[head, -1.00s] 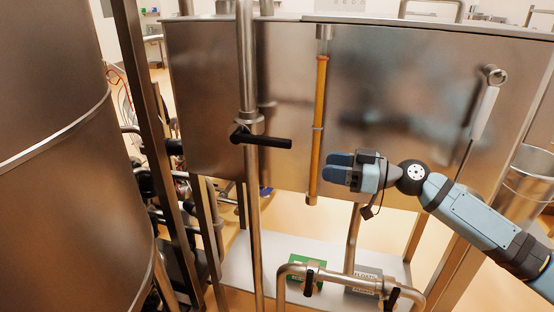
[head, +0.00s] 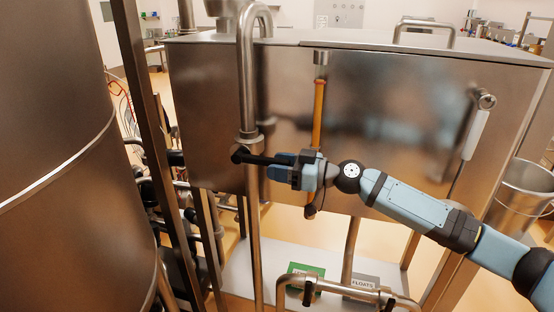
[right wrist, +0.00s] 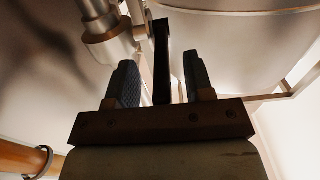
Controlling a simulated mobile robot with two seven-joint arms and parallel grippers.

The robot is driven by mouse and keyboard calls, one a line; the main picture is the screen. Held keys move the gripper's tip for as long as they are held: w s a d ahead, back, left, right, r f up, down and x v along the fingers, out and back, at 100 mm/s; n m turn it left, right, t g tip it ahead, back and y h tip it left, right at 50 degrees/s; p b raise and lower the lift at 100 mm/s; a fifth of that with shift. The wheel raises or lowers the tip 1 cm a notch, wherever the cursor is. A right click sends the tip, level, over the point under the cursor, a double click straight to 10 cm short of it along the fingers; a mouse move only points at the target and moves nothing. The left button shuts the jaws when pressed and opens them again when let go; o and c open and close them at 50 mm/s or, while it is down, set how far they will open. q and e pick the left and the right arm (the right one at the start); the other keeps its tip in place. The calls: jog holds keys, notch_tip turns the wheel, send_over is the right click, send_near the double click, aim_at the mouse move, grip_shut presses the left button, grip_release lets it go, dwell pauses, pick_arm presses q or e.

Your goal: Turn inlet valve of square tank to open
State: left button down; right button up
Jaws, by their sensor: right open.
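The square tank (head: 400,110) is a large steel box across the middle of the head view. A vertical steel pipe (head: 250,85) runs down its front. The inlet valve's black lever handle (head: 258,159) sticks out to the right from this pipe, about horizontal. My right gripper (head: 278,166) is open at the lever's outer end. In the right wrist view the black lever (right wrist: 161,60) lies between my two fingers (right wrist: 158,85), with a gap visible on each side. The lever's tip is hidden by the gripper in the head view. My left gripper is not in view.
An orange vertical sight tube (head: 319,100) stands just behind my right gripper. A large round steel vessel (head: 50,170) fills the left side. A lower pipe with black handles (head: 340,292) and a green sign (head: 306,268) are below. A steel bucket (head: 525,185) stands at right.

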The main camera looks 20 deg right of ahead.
jog(key=shift+w+a, duration=0.2)
jog(key=shift+a, duration=0.1)
grip_shut()
